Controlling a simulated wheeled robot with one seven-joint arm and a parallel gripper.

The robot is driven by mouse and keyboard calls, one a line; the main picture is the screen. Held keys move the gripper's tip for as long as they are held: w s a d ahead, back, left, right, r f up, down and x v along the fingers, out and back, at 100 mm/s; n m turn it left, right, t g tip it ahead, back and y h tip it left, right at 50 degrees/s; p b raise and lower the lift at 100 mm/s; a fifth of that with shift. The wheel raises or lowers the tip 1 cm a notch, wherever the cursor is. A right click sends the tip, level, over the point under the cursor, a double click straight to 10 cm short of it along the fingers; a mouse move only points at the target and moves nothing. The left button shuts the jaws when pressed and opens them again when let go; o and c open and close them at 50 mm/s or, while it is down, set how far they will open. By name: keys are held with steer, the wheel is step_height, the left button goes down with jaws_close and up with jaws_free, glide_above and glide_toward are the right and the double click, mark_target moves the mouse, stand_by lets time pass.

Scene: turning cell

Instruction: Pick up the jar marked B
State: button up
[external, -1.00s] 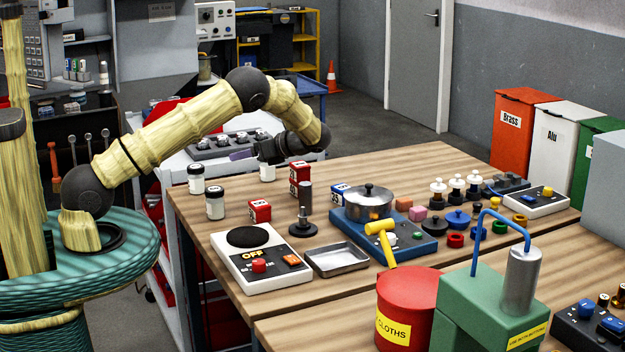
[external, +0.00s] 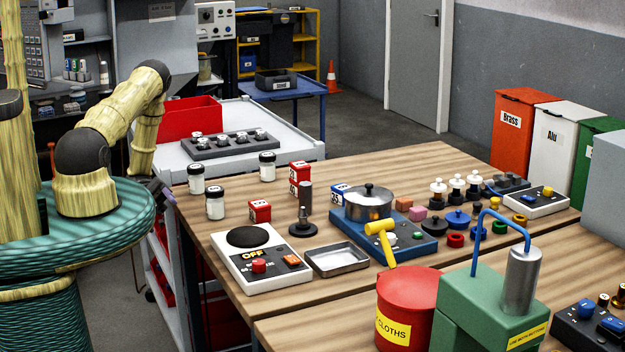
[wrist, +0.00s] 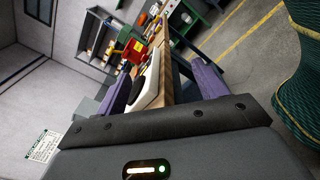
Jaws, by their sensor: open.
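My gripper (external: 163,191) is low at the table's left edge, left of the jars and mostly hidden there. In the wrist view my gripper (wrist: 162,82) shows two purple fingers spread apart, with nothing held between them. No jar can be made out in that view.
Red-and-white blocks (external: 260,211), a black stand (external: 303,229), a white device with a black disc (external: 260,263) and a metal tray (external: 337,260) crowd the table near the jars. A pale cart (external: 290,158) with a grey rack (external: 232,146) stands behind the table.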

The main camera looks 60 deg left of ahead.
mark_target(206, 194)
steer(key=a+n+t+y+p, duration=0.1)
steer(key=n+t+y, duration=0.4)
steer(key=n, duration=0.3)
steer(key=a+n+t+y+p, duration=0.1)
steer(key=n+t+y, duration=0.5)
steer(key=n+y, duration=0.2)
steer(key=a+n+t+y+p, duration=0.1)
steer(key=n+t+y, duration=0.4)
steer(key=n, duration=0.5)
steer(key=shift+w+a+r+t+y, duration=0.15)
steer(key=shift+w+a+t+y, duration=0.2)
steer(key=shift+y, duration=0.35)
steer(key=w, duration=1.2)
steer(key=shift+a+b, duration=0.3)
steer(key=shift+a, duration=0.1)
